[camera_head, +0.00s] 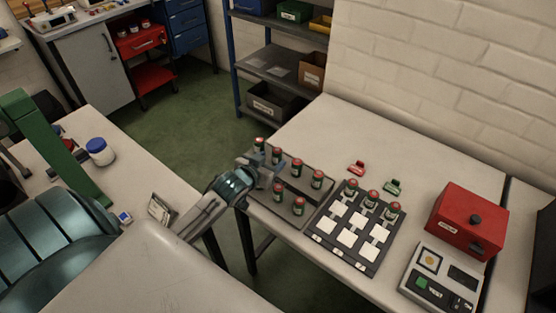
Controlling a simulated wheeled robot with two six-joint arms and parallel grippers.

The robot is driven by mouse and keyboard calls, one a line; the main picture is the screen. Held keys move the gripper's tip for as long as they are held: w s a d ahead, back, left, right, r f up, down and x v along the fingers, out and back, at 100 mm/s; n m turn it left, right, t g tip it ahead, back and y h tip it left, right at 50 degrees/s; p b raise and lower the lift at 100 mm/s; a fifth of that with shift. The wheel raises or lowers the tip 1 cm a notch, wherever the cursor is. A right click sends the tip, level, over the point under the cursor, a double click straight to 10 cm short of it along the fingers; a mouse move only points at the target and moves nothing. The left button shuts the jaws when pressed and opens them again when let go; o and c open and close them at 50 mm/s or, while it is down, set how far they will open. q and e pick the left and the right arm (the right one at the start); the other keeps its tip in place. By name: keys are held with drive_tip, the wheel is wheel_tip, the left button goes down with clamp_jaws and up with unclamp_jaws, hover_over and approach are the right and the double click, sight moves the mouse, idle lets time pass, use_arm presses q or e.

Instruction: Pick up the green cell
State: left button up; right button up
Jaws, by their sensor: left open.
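Several small green cells with red tops stand upright on a dark tray (262,198) on the right table. One green cell (277,156) and another green cell (259,145) stand at the tray's far left, close to my left gripper (264,163). More green cells stand to their right, such as one cell (317,179) and one cell (299,206). My left gripper is open at the tray's left edge, and I cannot tell whether it touches a cell. Three similar cells stand along the far edge of a dark board with white squares (352,238). My right gripper is not in view.
A red box (467,222) and a grey device with buttons (442,279) stand at the table's right. A red tag (357,168) and a green tag (393,186) lie behind the board. A white wall (450,80) bounds the table's back.

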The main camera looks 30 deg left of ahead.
sight(280, 152)
use_arm(q)
drive_tip(key=shift+w+f, duration=0.4)
drive_tip(key=shift+w, duration=0.2)
drive_tip(key=shift+w+f+b, duration=0.15)
drive_tip(key=shift+w+b, duration=0.2)
drive_tip(key=shift+w, duration=0.05)
drive_tip(key=shift+w+a+f, duration=0.1)
drive_tip(key=shift+w, duration=0.1)
drive_tip(key=b+x, duration=0.4)
drive_tip(key=shift+w+a+b, duration=0.15)
drive_tip(key=shift+b, duration=0.15)
drive_tip(key=shift+w, duration=0.3)
drive_tip(key=shift+c, duration=0.5)
drive_tip(key=c, duration=1)
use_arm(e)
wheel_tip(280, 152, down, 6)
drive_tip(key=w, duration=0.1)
